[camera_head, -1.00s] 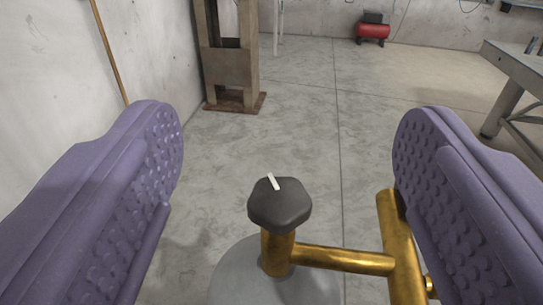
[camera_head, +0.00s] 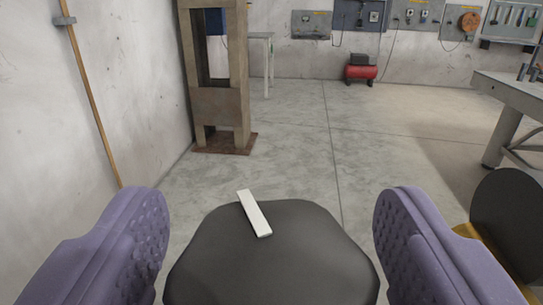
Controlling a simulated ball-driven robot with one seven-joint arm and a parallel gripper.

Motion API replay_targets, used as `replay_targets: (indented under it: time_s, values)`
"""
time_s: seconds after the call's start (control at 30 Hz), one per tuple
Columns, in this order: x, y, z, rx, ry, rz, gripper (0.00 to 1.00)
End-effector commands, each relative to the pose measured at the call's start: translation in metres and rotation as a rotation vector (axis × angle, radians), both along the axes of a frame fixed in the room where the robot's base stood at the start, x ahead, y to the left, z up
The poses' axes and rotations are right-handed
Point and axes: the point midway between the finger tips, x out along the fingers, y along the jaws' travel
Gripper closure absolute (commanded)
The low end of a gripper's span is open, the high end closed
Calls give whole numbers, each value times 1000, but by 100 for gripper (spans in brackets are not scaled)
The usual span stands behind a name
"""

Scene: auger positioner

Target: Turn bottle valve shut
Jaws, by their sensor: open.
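The bottle valve's dark grey knob (camera_head: 275,262) fills the lower middle of the view, close to the camera. A white marker bar (camera_head: 254,213) lies on its top, tilted with its far end to the left. My gripper (camera_head: 270,235) is open, with one purple studded finger on each side of the knob. A narrow gap shows between the knob and each finger at the top. The knob's lower sides and the bottle are hidden. A brass part (camera_head: 490,255) with a dark round disc (camera_head: 508,225) shows at the right, partly behind the right finger.
A rusty press frame (camera_head: 216,85) stands at the back left by the concrete wall, with a wooden pole (camera_head: 90,95) leaning nearby. A red compressor (camera_head: 361,70) sits at the back. A metal workbench (camera_head: 510,95) is at the right. The floor between is clear.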

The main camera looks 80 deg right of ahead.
Motion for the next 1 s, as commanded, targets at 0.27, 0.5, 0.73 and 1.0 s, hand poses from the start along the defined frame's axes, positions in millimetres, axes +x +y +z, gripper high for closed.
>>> replay_targets:
  time_s: [0.27,0.5,0.73,1.0]
  values:
    - [4,-22,0,0,0,1,22]
    - [4,-22,0,0,0,1,34]
    - [4,-21,0,0,0,1,76]
    - [4,-21,-1,0,1,-37,76]
